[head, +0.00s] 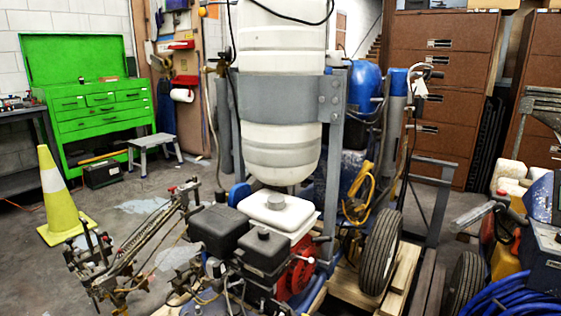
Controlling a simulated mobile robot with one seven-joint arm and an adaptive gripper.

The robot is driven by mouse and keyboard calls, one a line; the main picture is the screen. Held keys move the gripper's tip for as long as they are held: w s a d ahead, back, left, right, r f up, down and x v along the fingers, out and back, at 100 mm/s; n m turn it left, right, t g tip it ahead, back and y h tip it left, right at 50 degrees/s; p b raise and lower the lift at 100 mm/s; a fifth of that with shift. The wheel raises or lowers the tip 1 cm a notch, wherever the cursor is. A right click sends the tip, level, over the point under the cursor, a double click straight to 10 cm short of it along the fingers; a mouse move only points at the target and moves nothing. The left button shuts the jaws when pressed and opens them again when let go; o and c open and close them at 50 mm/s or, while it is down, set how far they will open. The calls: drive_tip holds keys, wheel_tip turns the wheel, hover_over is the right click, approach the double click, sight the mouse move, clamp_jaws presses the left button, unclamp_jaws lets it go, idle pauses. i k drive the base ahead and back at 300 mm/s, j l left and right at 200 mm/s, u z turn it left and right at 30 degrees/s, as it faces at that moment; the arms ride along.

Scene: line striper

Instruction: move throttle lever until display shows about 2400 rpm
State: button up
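The line striper (280,90) stands in the middle of the head view, with a tall white tank in a grey frame. Its engine (270,235) is low in the centre, with a white fuel tank (278,208), black boxy covers (222,230) and a red housing (301,265). A small dark lever-like part (321,240) sticks out at the engine's right side; I cannot tell whether it is the throttle lever. I cannot make out an rpm display or any reading. My gripper is not in view.
A jointed metal arm assembly (130,255) juts out left of the engine. A yellow cone (60,195), green tool chest (95,100) and grey step stool (153,145) stand at left. A tyre (380,250), wooden pallet (400,275) and blue hose (515,295) lie right. Bare floor shows at left.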

sight(311, 261)
drive_tip(key=i+j+z, duration=0.15)
drive_tip(key=z, duration=0.25)
drive_tip(key=i+j+z, duration=0.1)
drive_tip(key=z, duration=0.3)
drive_tip(key=i+j+z, duration=0.1)
drive_tip(key=j+z, duration=0.15)
drive_tip(key=z, duration=0.15)
